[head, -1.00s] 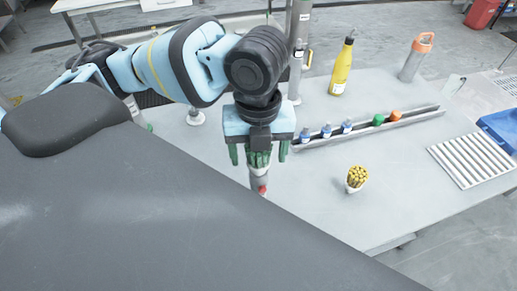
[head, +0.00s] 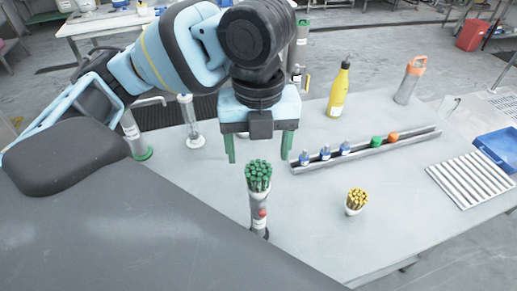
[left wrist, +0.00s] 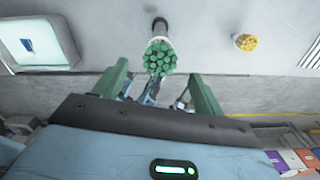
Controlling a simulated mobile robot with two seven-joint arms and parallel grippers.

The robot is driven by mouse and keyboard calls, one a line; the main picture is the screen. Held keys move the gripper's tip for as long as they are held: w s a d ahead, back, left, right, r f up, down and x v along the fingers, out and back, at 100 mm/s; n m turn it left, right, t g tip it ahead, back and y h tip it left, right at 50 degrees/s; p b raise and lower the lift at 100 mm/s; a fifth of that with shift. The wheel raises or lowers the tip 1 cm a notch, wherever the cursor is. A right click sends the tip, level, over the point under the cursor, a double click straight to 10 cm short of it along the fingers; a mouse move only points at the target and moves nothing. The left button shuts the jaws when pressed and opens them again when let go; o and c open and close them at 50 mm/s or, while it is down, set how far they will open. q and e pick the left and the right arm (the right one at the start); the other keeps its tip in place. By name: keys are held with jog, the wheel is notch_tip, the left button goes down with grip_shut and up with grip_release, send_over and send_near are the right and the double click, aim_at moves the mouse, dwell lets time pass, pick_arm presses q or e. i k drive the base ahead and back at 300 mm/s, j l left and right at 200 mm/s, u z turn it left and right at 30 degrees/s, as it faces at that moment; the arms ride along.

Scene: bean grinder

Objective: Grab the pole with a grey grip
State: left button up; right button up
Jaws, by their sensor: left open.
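A bundle of green-topped poles (head: 258,172) stands upright in a narrow grey holder (head: 259,208) with a red spot on its side. In the left wrist view the green tops (left wrist: 160,57) lie just beyond my fingers. I cannot make out a single pole with a grey grip. My left gripper (head: 259,152) is open and empty, pointing down, behind and above the bundle in the head view. Its green fingers also show apart in the left wrist view (left wrist: 159,92). My right gripper is not in view.
A cup of yellow sticks (head: 356,200) stands to the right. A rail (head: 370,153) with small bottles and caps runs behind it.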

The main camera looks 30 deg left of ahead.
aim_at(259, 217)
jog(key=k+l, duration=0.8)
jog(key=k, duration=0.05)
